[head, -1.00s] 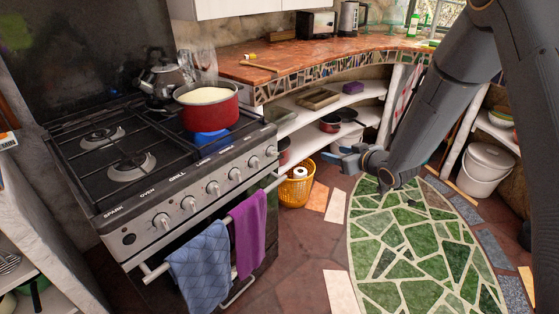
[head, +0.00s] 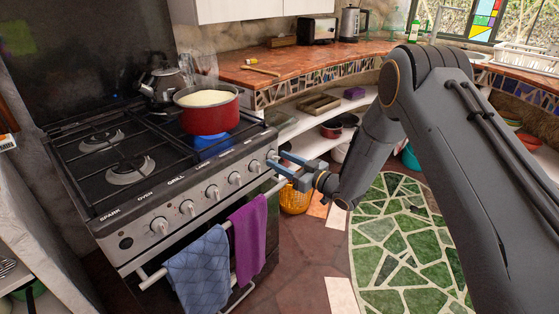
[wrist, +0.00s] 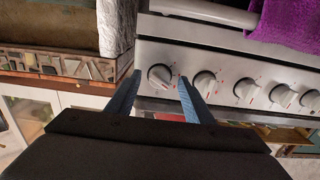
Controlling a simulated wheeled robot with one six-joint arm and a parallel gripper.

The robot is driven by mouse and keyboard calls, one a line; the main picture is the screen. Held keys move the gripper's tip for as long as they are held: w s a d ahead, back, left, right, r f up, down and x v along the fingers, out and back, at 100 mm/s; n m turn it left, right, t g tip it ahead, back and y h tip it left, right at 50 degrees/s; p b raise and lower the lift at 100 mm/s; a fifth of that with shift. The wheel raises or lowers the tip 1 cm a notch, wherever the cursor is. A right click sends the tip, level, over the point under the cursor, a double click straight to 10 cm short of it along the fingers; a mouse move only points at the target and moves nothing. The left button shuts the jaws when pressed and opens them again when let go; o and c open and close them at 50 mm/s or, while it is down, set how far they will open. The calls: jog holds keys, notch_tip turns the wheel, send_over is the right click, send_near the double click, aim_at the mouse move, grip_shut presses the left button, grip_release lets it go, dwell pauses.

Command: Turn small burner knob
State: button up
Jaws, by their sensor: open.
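The stove's front panel (head: 190,200) carries a row of white-silver knobs. The knob at the right end (head: 271,154) is nearest my gripper (head: 275,159), which is open with its blue fingers pointing at the panel. In the wrist view that end knob (wrist: 160,77) appears between the two fingertips of my gripper (wrist: 160,79), one on each side. I cannot tell whether the fingers touch it. Other knobs (wrist: 205,84) run to the right in the wrist view. Labels over the knobs at the right end are too small to read.
A red pot (head: 208,112) stands on the stove's right side above a blue patch, and a kettle (head: 165,84) stands behind it. A purple towel (head: 248,238) and a blue towel (head: 198,270) hang on the oven rail below the knobs. A yellow basket (head: 293,202) is on the floor.

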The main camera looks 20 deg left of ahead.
jog(key=shift+w+a, duration=0.25)
jog(key=shift+a, duration=0.25)
jog(key=c, duration=1)
jog(key=shift+c, duration=0.2)
